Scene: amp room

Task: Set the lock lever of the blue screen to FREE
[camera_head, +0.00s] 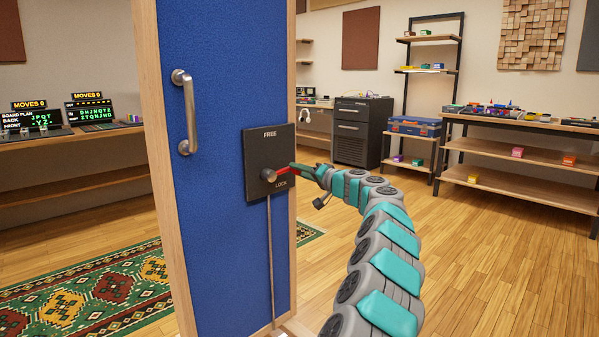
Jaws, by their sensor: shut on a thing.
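The blue screen (222,220) stands upright at the centre left, with a wooden frame and a metal handle (184,112). A black lock plate (258,148) on it is marked FREE at the top and LOCK at the bottom. The red lock lever (283,172) runs from a round grey pivot to the right, tilted slightly up, between the two marks. My gripper (303,170) comes from the right and is shut on the lever's outer end. The fingers are small here and partly hide that end. A thin rod (271,260) runs down from the plate.
A patterned rug (75,300) lies on the wooden floor behind the screen. A shelf with consoles (95,125) stands at the left. A black cabinet (362,130) and a long bench (530,125) stand at the back right. Open floor lies at the right.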

